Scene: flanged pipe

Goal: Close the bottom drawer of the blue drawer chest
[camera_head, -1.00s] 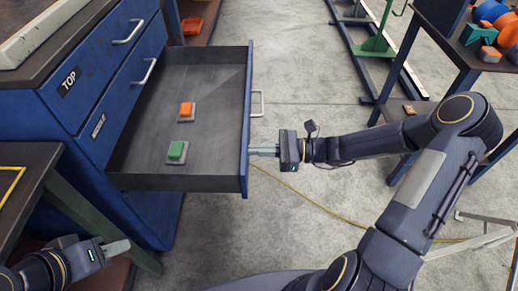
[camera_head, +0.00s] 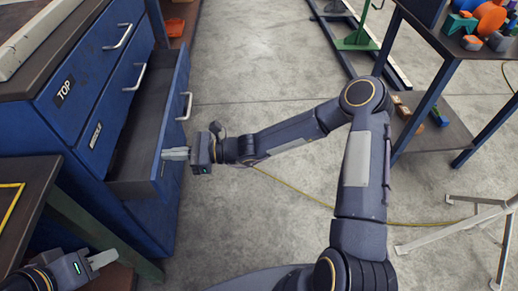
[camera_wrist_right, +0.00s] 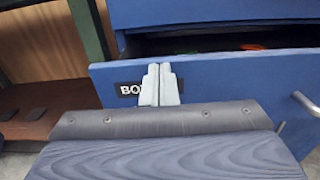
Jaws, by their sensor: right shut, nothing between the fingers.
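The blue drawer chest (camera_head: 60,130) stands at the left. In the right wrist view the drawer front (camera_wrist_right: 225,92) carries a label starting "BO", partly hidden by my fingers. My right gripper (camera_head: 175,153) is shut and empty, its fingertips at the outer face of the drawer front, below the handle (camera_head: 185,105). They seem to touch it. My left gripper (camera_head: 103,260) is at the lower left, away from the drawer; its jaw gap is not clear.
A dark table (camera_head: 30,195) with a green leg stands in front of the chest. A workbench (camera_head: 455,62) with coloured parts is at the upper right. Open concrete floor (camera_head: 255,75) lies to the right of the drawer. A yellow cable runs across it.

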